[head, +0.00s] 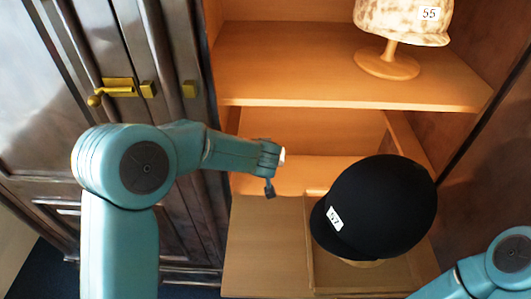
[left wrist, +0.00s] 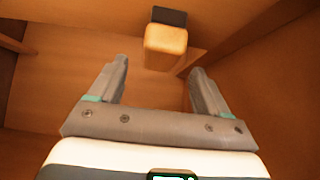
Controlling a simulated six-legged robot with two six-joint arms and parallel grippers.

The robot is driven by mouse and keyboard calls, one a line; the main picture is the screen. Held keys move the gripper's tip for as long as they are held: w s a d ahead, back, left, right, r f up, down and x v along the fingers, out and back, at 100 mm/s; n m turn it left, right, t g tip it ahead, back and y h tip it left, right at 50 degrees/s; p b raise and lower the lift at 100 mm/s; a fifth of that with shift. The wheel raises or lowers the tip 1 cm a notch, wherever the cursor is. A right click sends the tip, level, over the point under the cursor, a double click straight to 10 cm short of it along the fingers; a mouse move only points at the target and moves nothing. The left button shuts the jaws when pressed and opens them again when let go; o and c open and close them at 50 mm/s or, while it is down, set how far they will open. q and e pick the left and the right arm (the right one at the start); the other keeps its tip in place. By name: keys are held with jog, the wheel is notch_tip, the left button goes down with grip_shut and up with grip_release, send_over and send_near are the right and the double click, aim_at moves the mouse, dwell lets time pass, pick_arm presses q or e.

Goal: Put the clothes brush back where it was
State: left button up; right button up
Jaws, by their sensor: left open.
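The clothes brush appears to be the pale wooden block with a dark strip (left wrist: 166,42) in the left wrist view. It lies on a wooden surface just past the fingertips, roughly between them in the picture. My left gripper (left wrist: 160,67) is open, with nothing between its fingers. In the head view my left gripper (head: 271,172) reaches into the cabinet's lower opening, and its fingers are mostly hidden. I cannot make out the brush in the head view. My right arm shows at the lower right corner, with its gripper out of the picture.
A black riding hat (head: 385,208) marked 57 stands right of my left gripper, over a divided tray (head: 265,245). A pale hat (head: 405,18) marked 55 sits on a wooden stand on the upper shelf (head: 300,65). A dark door with a brass handle (head: 117,88) is at left.

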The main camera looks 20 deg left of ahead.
pick_arm(q)
jog(key=p+v, duration=0.1)
jog(key=v, duration=0.5)
jog(key=shift+d+r, duration=0.1)
